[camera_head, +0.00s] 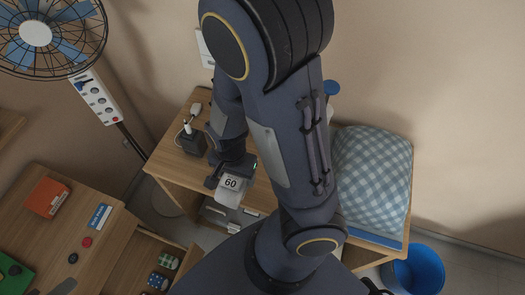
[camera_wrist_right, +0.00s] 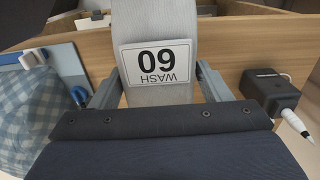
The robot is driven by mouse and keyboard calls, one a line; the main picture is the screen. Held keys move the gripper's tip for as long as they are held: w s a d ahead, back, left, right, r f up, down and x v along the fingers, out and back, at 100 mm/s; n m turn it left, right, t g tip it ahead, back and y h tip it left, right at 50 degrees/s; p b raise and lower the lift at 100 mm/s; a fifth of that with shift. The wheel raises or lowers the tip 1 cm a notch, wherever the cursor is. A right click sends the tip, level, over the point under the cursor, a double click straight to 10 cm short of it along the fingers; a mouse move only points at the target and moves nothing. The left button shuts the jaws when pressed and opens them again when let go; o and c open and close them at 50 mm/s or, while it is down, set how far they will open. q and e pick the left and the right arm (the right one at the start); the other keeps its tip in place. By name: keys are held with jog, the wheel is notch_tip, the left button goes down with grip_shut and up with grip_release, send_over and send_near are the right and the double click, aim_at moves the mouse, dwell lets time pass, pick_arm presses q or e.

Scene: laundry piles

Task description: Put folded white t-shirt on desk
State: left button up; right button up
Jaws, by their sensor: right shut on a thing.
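My right gripper (camera_head: 230,182) is shut on a pale grey-white flat thing with a white label (camera_head: 232,184) reading 60. The right wrist view shows the thing (camera_wrist_right: 160,25) between the two fingers (camera_wrist_right: 158,85); its label (camera_wrist_right: 156,63) reads "WASH 60", upside down there. It looks like folded cloth, but I cannot tell for sure that it is the white t-shirt. In the head view it hangs at the front edge of a wooden desk (camera_head: 170,152), which my right arm partly hides. My left gripper is not in view.
A blue checked pillow (camera_head: 370,165) fills the desk's right side. A dark box (camera_head: 192,143) with a white-capped item stands on its left. A second wooden desk (camera_head: 115,228) with an open drawer is at lower left. A blue bin (camera_head: 420,270) and a fan (camera_head: 38,35) flank the space.

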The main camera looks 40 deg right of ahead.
jog(key=w+d+f, duration=0.1)
jog(key=d, duration=0.1)
jog(key=w+d+f+b, duration=0.1)
jog(key=d, duration=0.1)
jog(key=w+d+f, duration=0.1)
jog(key=shift+w+d+f, duration=0.15)
jog(key=shift+w+d, duration=0.2)
jog(key=shift+d, duration=0.05)
jog(key=w+d+f, duration=0.1)
jog(key=d+f+b, duration=0.1)
jog(key=f, duration=0.1)
jog(key=w+d+f, duration=0.1)
jog(key=f, duration=0.1)
jog(key=shift+w+d+b, duration=0.3)
jog(key=shift+d+b, duration=0.05)
jog(key=f, duration=0.3)
jog(key=shift+w+d+f, duration=0.1)
jog(key=shift+d+f, duration=0.1)
jog(key=shift+f, duration=0.15)
jog(key=shift+f, duration=0.15)
jog(key=o, duration=1)
jog(key=shift+o, duration=0.3)
